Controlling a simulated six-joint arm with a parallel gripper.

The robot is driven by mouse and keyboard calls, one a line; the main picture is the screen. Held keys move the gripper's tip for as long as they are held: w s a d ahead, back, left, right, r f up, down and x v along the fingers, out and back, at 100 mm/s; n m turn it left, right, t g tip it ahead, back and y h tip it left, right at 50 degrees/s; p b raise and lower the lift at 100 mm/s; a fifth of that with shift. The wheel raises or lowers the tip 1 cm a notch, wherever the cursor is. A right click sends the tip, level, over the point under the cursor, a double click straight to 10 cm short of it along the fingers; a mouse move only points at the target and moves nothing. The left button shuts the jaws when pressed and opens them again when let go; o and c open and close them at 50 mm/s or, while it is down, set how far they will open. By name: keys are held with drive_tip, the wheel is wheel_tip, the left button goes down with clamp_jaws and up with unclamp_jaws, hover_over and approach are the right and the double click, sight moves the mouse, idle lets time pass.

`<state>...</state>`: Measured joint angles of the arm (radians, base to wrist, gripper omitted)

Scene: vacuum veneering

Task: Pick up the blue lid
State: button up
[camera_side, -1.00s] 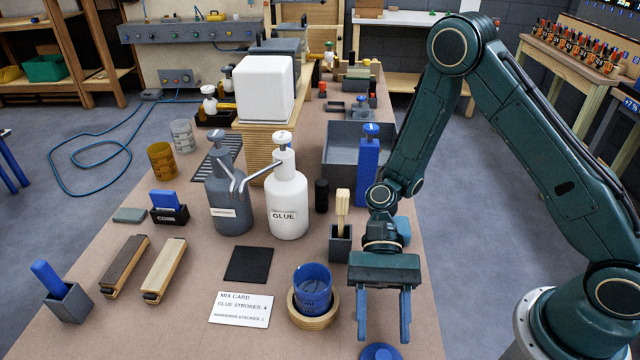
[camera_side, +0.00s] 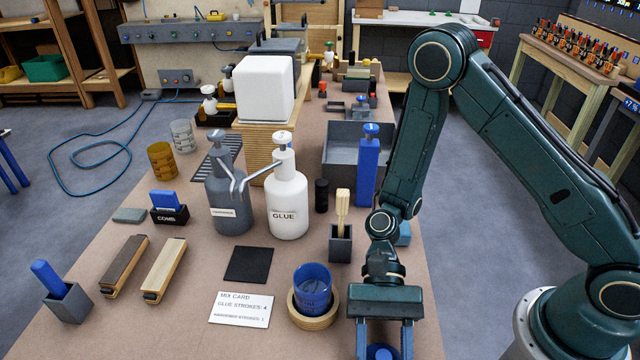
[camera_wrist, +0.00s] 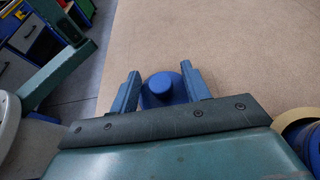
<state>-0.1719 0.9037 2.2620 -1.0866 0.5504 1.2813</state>
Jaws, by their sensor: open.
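The blue lid (camera_side: 382,352) lies on the bench at the bottom edge of the side view, partly cut off by the frame. In the wrist view the blue lid (camera_wrist: 161,92) shows as a disc with a round knob on top. My gripper (camera_side: 384,352) is open, with one finger on each side of the lid. In the wrist view my gripper (camera_wrist: 161,85) has its two blue fingers apart, with the lid between them. A gap shows around the knob. I cannot tell whether either finger touches the lid's rim.
A blue cup (camera_side: 313,286) stands in a wooden ring (camera_side: 313,317) just left of my gripper. A brush holder (camera_side: 340,243) stands behind it. The mix card (camera_side: 241,309) and black pad (camera_side: 248,265) lie further left. The bench around the lid is mostly clear.

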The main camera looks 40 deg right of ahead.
sight(382, 357)
clamp_jaws()
drive_tip(key=shift+r, duration=0.1)
idle(0.3)
drive_tip(key=shift+r, duration=4.95)
drive_tip(key=shift+w+a, duration=0.15)
drive_tip(key=w+a+r+m+t+y, duration=0.1)
drive_tip(key=w+r+m+t+y, duration=0.2)
drive_tip(key=w+m+t, duration=1)
drive_tip(key=shift+w+r+m+t, duration=0.3)
drive_tip(key=shift+w+t, duration=0.2)
drive_tip(key=shift+t, duration=0.4)
